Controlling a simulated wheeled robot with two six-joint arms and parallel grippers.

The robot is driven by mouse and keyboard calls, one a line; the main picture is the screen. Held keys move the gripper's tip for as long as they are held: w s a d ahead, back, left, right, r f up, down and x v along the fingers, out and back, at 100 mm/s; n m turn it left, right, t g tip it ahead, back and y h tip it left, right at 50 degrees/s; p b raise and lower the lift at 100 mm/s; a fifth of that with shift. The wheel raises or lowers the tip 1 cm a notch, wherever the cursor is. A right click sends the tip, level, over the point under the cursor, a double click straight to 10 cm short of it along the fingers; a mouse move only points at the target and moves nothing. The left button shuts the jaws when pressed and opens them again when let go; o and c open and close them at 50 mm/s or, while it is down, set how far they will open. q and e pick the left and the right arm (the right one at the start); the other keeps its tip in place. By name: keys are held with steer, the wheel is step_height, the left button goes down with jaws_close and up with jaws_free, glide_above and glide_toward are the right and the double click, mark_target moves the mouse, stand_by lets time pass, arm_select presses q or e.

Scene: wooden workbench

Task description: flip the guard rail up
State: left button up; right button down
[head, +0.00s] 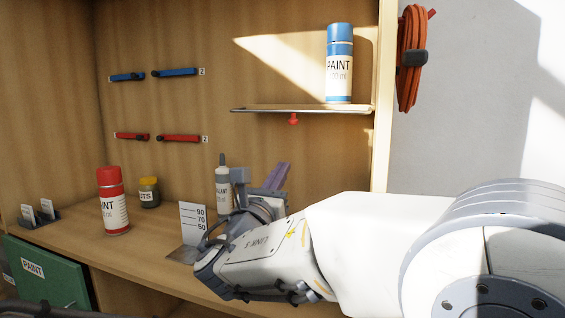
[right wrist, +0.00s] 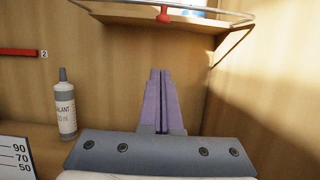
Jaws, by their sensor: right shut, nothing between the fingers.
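The guard rail (head: 262,110) is a thin metal bar along the front edge of the small wooden shelf. A red knob (head: 293,119) hangs at its middle, below the shelf edge. In the right wrist view the rail (right wrist: 205,10) curves across the top, with the red knob (right wrist: 163,15) above my fingers. My right gripper (head: 279,172) is shut and empty, below the shelf and apart from the knob. Its purple fingers (right wrist: 158,74) point up toward the shelf in the wrist view. My left gripper is not in view.
A blue paint can (head: 339,75) stands on the shelf. A sealant bottle (head: 223,190), a numbered card (head: 193,217), a jar (head: 149,192) and a red paint can (head: 112,205) stand on the bench. An orange cord coil (head: 409,75) hangs at the right.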

steer(key=w+d+r+p, duration=0.2)
steer(key=w+r+p, duration=0.4)
steer(key=p, duration=0.1)
steer(key=shift+r, duration=0.2)
